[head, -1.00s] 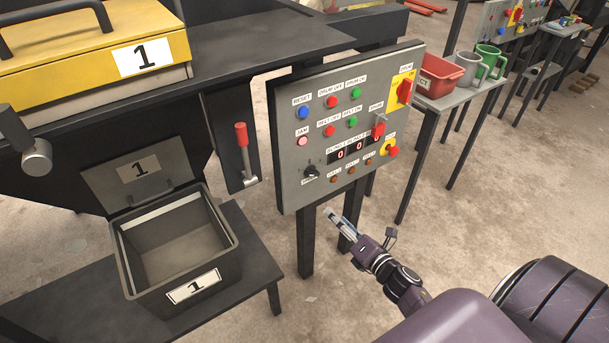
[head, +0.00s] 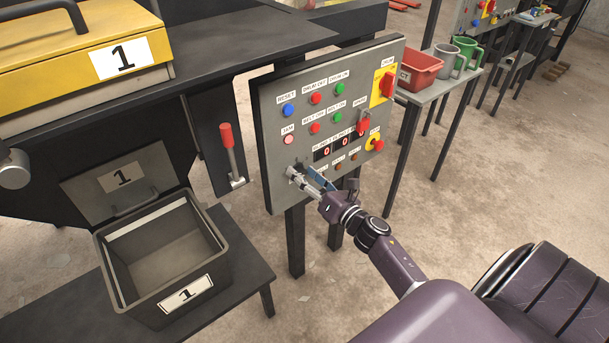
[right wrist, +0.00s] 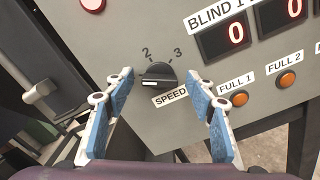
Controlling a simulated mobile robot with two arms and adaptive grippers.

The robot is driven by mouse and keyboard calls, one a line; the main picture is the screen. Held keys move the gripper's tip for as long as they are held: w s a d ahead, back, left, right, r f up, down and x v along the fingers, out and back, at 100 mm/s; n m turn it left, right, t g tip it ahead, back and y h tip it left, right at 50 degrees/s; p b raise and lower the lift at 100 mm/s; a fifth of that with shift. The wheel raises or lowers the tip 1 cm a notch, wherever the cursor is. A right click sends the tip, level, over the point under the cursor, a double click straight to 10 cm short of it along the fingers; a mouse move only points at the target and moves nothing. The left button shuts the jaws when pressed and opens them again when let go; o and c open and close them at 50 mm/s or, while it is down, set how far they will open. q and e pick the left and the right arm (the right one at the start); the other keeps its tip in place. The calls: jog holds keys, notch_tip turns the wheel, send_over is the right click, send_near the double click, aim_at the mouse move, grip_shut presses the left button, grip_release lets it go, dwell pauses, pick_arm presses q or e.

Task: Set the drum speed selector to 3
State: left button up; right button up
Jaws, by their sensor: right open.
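The drum speed selector is a black rotary knob (right wrist: 157,74) above a SPEED label on the grey control panel (head: 268,120). In the right wrist view the numbers 2 and 3 show above it; a 1 is not visible. A white mark shows on the knob's lower left side, away from the 3. My right gripper (head: 308,179) is open in front of the panel's lower left corner and covers most of the knob in the head view. Its blue-padded fingers (right wrist: 163,84) stand on either side of the knob; contact cannot be told. My left gripper is out of view.
Red, green and blue buttons, digit displays reading 0 and red switches crowd the panel. A red-handled lever (head: 229,150) stands left of it. An open bin (head: 110,275) marked 1 sits on a low table. A red tray (head: 420,66) stands behind right.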

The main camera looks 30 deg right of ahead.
jog(key=c, duration=1.2)
jog(key=shift+o, duration=0.2)
